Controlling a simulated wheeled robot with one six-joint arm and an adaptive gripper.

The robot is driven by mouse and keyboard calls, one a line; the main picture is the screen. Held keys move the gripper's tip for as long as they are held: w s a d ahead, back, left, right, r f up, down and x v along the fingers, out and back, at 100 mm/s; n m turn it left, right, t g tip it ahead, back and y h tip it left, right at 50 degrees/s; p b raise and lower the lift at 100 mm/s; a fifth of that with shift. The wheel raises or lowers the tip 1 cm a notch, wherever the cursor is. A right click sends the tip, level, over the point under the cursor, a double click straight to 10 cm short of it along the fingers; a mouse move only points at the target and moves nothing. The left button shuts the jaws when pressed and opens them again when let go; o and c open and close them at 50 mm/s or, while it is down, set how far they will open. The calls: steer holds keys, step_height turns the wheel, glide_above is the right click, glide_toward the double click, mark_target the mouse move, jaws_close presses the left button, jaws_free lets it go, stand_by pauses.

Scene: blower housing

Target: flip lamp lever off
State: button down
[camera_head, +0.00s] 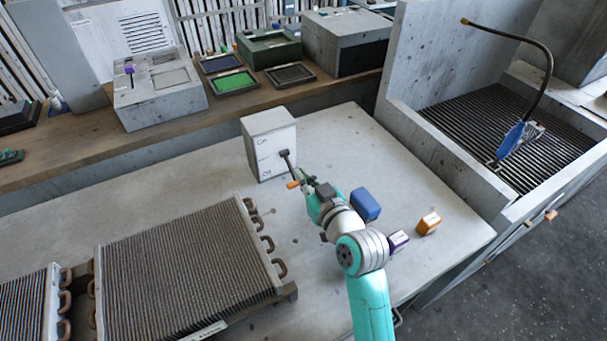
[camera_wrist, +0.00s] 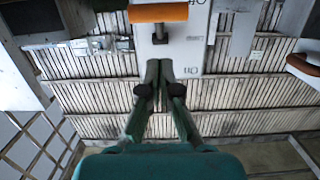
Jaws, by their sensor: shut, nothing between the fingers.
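A grey box (camera_head: 268,122) with a white front panel stands on the bench. A dark lever (camera_head: 288,162) sticks out of its panel and slopes down to an orange crossbar handle (camera_head: 293,184). In the wrist view the orange handle (camera_wrist: 158,13) is at the top edge, with its dark stem below it before the white panel (camera_wrist: 190,65). Small panel marks look upside down there and are not clearly readable. My gripper (camera_head: 303,174) is shut and empty, close to the lever. Its fingertips (camera_wrist: 160,64) point at the panel, below the handle in the wrist view; contact cannot be told.
A finned radiator block (camera_head: 185,260) lies left of my arm. A blue block (camera_head: 365,204), a purple block (camera_head: 399,241) and an orange block (camera_head: 429,223) sit at right. A walled grate bay (camera_head: 490,130) stands at far right. The bench behind the radiator is clear.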

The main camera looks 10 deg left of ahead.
stand_by(0.3)
step_height(320, 180, up, 10)
stand_by(0.6)
steer(key=shift+d, duration=0.1)
